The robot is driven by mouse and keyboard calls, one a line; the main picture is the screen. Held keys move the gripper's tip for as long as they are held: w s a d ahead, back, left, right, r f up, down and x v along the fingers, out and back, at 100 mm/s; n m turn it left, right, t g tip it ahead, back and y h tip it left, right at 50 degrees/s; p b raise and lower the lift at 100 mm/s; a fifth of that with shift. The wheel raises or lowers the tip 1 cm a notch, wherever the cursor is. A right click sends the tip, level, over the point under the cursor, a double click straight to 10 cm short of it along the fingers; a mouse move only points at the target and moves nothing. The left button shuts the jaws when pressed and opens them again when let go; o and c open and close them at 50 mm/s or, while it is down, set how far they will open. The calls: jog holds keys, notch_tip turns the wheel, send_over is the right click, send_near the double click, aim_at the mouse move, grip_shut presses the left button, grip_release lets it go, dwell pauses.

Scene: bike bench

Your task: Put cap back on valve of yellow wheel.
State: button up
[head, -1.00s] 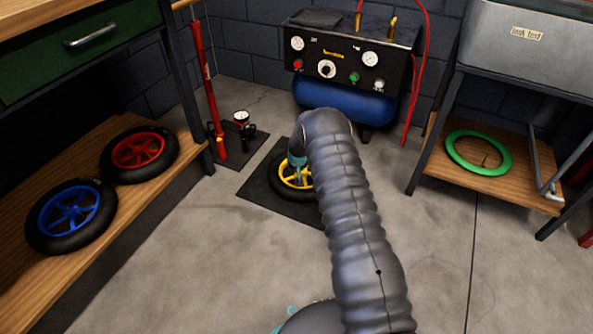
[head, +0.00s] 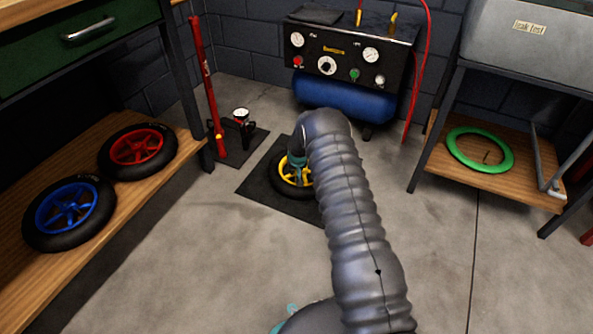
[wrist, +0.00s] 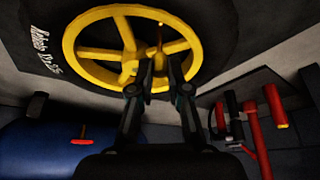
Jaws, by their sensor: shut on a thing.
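The yellow wheel (wrist: 82,45) with its black tyre lies flat on a dark mat in the head view (head: 283,188), partly hidden by my arm. In the wrist view its yellow rim and spokes fill the upper middle. A thin brassy stem (wrist: 160,36), which looks like the valve, stands at the rim just beyond my fingertips. My gripper (wrist: 160,64) is over the wheel with its fingers nearly together, shut on the cap. The cap is mostly hidden between the tips. I cannot tell whether it touches the valve.
A red floor pump (head: 208,95) and a gauge (head: 241,115) stand left of the mat (head: 262,190). A blue-tank compressor (head: 345,98) is behind. Red (head: 137,148) and blue (head: 66,210) wheels lie on the left shelf, a green ring (head: 480,163) on the right one. Floor in front is clear.

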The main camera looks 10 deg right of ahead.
jog(key=shift+f, duration=0.15)
jog(key=o, duration=0.7)
jog(key=shift+o, duration=0.2)
